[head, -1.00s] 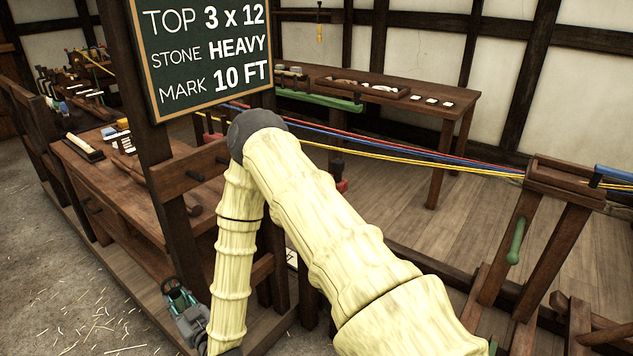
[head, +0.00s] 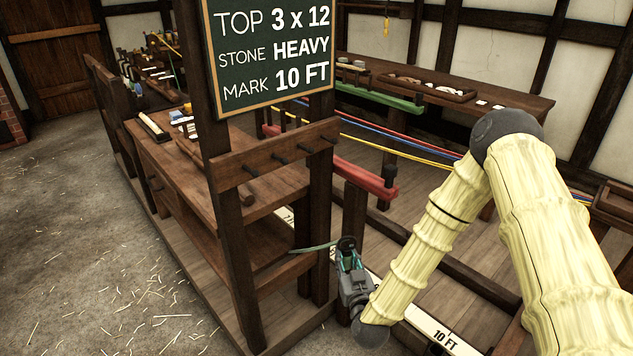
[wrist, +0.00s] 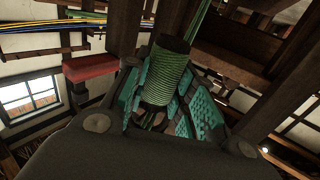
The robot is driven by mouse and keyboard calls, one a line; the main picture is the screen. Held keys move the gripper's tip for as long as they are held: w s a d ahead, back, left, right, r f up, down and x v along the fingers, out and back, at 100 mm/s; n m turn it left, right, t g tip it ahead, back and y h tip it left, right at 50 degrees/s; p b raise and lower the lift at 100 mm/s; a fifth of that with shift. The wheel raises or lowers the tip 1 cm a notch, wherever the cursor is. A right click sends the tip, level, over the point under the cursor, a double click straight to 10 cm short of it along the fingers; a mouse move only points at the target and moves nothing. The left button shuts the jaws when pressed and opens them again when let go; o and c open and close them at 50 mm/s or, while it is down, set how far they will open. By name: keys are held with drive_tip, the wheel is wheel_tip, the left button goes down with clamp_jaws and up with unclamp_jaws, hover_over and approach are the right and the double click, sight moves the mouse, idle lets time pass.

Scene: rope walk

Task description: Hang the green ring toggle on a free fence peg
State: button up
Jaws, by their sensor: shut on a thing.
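My gripper (head: 348,262) is at the lower middle of the head view, to the right of the wooden frame's post. Its teal pads (wrist: 198,107) are closed on the green ring toggle (wrist: 166,82), a dark cylinder wound with green cord. Green cord also extends left from the gripper in the head view (head: 312,247). The ring's full shape is hard to make out. The fence rail (head: 232,172) under the chalkboard bears several short dark pegs (head: 280,160), which look bare. The gripper is below and right of the rail, apart from it.
The chalkboard (head: 272,55) is above the rail, and a workbench (head: 160,150) stands behind it. A red beam (head: 355,178) and stretched coloured ropes (head: 400,147) run on the right. A white "10 FT" strip (head: 440,335) lies below. The stone floor (head: 110,260) at left is open.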

drive_tip(key=w+a+r+n+y+p, duration=0.1)
drive_tip(key=a+r+y+p, duration=0.1)
drive_tip(key=r, duration=0.5)
drive_tip(key=a+r+n+g+y+p, duration=0.1)
drive_tip(key=a+r+y+p, duration=0.1)
drive_tip(key=a+r+p, duration=0.3)
drive_tip(key=w+a+r+n+y+p, duration=0.1)
drive_tip(key=a+r+p, duration=0.3)
drive_tip(key=r+p, duration=0.3)
wheel_tip(320, 180, up, 3)
drive_tip(key=shift+w+f+n+y, duration=0.1)
drive_tip(key=shift+w+n+y, duration=0.2)
drive_tip(key=shift+n+y, duration=0.1)
drive_tip(key=shift+w, duration=0.1)
drive_tip(key=w+a+f+b, duration=0.1)
drive_tip(key=w+a+b, duration=0.1)
drive_tip(key=w+a, duration=0.3)
drive_tip(key=shift+w+a+f, duration=0.35)
drive_tip(key=shift+w, duration=0.95)
drive_tip(key=o, duration=1.1)
